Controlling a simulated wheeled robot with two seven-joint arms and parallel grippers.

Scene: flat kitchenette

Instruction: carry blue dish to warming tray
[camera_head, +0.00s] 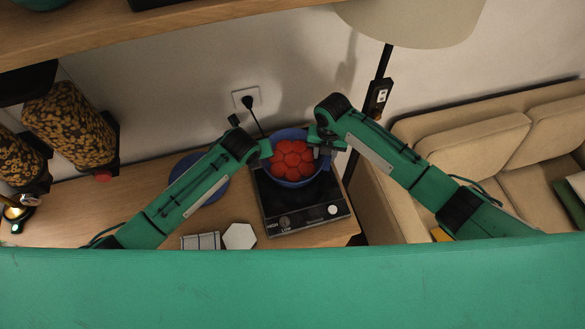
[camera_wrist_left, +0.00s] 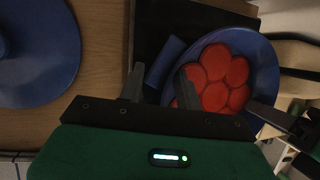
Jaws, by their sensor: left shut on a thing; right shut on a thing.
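The blue dish (camera_head: 296,181) holds several round red pieces (camera_head: 292,158). It is over the back part of the black warming tray (camera_head: 278,211); I cannot tell whether it touches the tray. My left gripper (camera_head: 265,150) is at the dish's left side. In the left wrist view the fingers of the left gripper (camera_wrist_left: 160,86) are on either side of the dish's blue handle (camera_wrist_left: 165,62). My right gripper (camera_head: 325,142) is shut on the dish's right side, its fingertips partly hidden by the arm.
A blue round lid (camera_head: 212,188) lies on the wooden counter (camera_head: 142,194) left of the tray. A white hexagonal piece (camera_head: 239,237) lies near the front. A wall socket with plug (camera_head: 247,100) is behind. A sofa (camera_head: 470,145) and lamp (camera_head: 415,20) stand right. Dispensers (camera_head: 70,122) stand left.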

